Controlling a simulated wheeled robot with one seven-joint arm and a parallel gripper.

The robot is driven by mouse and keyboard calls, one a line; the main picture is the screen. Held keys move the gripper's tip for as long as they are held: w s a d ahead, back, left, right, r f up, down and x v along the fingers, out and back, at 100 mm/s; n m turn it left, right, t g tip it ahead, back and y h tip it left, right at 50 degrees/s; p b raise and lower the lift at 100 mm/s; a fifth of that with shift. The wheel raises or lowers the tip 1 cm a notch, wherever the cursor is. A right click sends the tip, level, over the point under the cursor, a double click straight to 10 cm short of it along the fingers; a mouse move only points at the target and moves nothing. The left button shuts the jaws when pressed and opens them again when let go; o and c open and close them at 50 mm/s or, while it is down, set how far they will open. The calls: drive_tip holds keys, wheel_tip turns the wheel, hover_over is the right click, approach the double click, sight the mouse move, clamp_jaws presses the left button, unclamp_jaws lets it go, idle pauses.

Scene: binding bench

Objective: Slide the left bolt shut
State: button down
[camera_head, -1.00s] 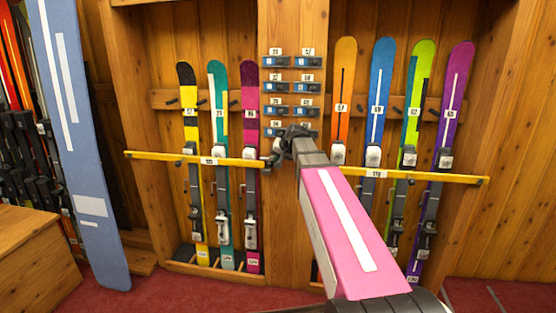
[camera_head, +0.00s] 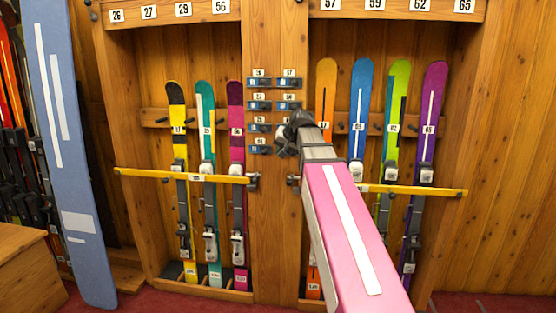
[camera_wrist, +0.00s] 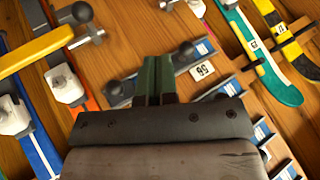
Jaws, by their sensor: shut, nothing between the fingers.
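The left yellow bar (camera_head: 185,176) crosses the left skis. A dark metal bolt fitting (camera_head: 253,180) sits at its right end, on the middle post; how far it is slid is too small to tell. A similar fitting (camera_head: 293,181) meets the right bar. Small blue-plated bolts (camera_head: 258,126) stand in two columns above. My gripper (camera_head: 287,139) is shut and empty before the lower rows, up and right of the left bar's fitting.
The right yellow bar (camera_head: 415,191) crosses the right skis, partly behind my arm. Several skis stand in both bays. A big blue ski (camera_head: 65,150) leans at the left, beside a wooden bench (camera_head: 28,262). The red floor (camera_head: 150,304) shows in front.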

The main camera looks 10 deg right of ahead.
drive_tip(key=shift+v, duration=0.95)
drive_tip(key=s+f+g+h, duration=0.1)
drive_tip(key=s+f+g, duration=0.15)
drive_tip(key=f, duration=0.95)
drive_tip(key=s+f+g+h, duration=0.1)
drive_tip(key=s+f, duration=0.3)
drive_tip(key=f, duration=0.8)
drive_tip(key=s+f+n+g+h, duration=0.1)
drive_tip(key=s+f, duration=0.5)
drive_tip(key=f, duration=0.3)
drive_tip(key=s+d+f+n+g+h, duration=0.1)
drive_tip(key=s+f+g, duration=0.1)
drive_tip(key=s+f, duration=0.5)
wheel_tip(320, 180, down, 3)
drive_tip(key=shift+s+d+r, duration=0.1)
drive_tip(key=shift+s+d, duration=0.2)
drive_tip(key=shift+s, duration=0.05)
